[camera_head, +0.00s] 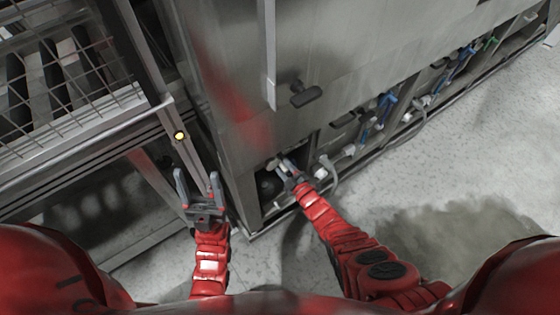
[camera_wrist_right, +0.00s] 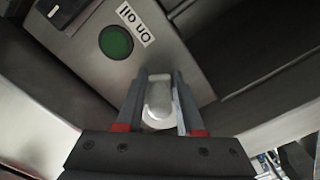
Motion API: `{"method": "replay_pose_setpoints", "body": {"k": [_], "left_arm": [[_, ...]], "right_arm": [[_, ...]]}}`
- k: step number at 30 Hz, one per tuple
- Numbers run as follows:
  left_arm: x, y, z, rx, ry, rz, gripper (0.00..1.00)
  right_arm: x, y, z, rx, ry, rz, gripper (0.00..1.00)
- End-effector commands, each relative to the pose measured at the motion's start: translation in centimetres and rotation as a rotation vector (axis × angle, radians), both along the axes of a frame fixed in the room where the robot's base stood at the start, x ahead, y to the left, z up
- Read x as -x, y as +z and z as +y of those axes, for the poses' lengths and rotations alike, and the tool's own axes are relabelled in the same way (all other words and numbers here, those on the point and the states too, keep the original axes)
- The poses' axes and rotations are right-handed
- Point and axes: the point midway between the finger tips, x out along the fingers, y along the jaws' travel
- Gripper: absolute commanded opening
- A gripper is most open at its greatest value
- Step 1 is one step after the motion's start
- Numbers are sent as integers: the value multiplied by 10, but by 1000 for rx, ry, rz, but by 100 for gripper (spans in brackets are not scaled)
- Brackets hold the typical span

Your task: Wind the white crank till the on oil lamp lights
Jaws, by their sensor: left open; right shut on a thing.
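The white crank (camera_wrist_right: 158,102) shows in the right wrist view as a rounded white handle between the fingers of my right gripper (camera_wrist_right: 158,82), which is shut on it. The oil lamp (camera_wrist_right: 116,42) is a round green disc on a metal panel just beyond the crank, with an "On oil" label (camera_wrist_right: 134,22) beside it. It looks dark green, without a visible glow. In the head view, my right gripper (camera_head: 283,165) reaches into the low opening at the machine's corner. My left gripper (camera_head: 197,180) is open and empty, left of that corner.
The steel machine (camera_head: 350,40) fills the upper middle, with a dark handle (camera_head: 306,94) on its front. Blue-handled valves (camera_head: 386,106) and pipes line its lower edge. A wire-mesh frame (camera_head: 60,90) stands at the left. The floor (camera_head: 450,170) at right is clear.

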Motion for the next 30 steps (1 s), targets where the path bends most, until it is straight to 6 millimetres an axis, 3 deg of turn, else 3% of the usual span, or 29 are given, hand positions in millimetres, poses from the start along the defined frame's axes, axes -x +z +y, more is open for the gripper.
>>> {"method": "replay_pose_setpoints", "body": {"k": [18, 30], "left_arm": [[0, -9, 0, 0, 0, 0, 68], [0, -11, 0, 0, 0, 0, 68]], "right_arm": [[6, -12, 11, -436, -4, 311, 0], [10, -15, 15, -594, -5, 424, 0]]}}
